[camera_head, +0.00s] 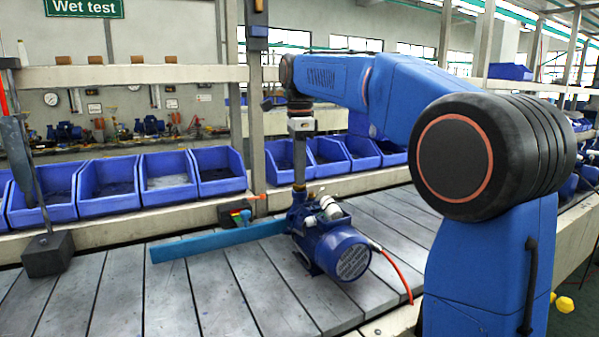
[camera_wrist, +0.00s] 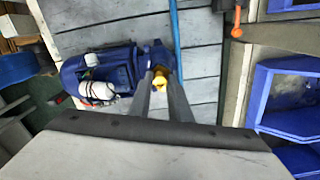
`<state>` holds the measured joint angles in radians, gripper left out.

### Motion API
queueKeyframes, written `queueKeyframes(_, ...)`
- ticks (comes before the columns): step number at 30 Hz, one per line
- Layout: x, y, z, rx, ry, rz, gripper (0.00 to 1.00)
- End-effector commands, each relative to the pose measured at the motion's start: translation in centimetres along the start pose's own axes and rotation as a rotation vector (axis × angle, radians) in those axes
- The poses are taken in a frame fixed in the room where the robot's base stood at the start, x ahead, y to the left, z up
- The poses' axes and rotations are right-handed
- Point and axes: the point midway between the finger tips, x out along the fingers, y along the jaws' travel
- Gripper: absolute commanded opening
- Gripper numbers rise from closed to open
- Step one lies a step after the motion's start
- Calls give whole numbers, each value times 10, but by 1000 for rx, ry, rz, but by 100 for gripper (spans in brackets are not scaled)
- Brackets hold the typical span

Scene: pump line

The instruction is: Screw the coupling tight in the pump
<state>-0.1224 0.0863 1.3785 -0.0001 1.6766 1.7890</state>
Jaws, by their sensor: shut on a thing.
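The blue pump (camera_head: 342,254) lies on the slatted bench, its round motor end facing the head camera; it also shows in the wrist view (camera_wrist: 105,70). White fittings sit on its top. My gripper (camera_head: 299,187) points straight down over the far end of the pump. In the wrist view my gripper (camera_wrist: 160,74) has its two long fingers closed around a small yellow, brass-looking coupling (camera_wrist: 159,83) at the pump's end. The coupling is mostly hidden by the fingers. Whether its thread is seated in the pump cannot be seen.
A blue bar (camera_head: 215,242) lies left of the pump. A small box with coloured buttons (camera_head: 237,213) stands behind it. A red cable (camera_head: 398,270) runs from the pump. Blue bins (camera_head: 110,190) line the back. A dark block with a post (camera_head: 48,253) stands left.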

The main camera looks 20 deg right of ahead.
Motion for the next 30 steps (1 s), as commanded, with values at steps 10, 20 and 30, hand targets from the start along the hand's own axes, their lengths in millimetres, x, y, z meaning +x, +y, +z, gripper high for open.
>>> queueKeyframes(10, 1, 0, 0, 21, 0, 3, 0)
queueKeyframes(20, 1, 0, 0, 277, 1, 3, 0)
queueKeyframes(30, 1, 0, 0, 308, 1, 3, 24)
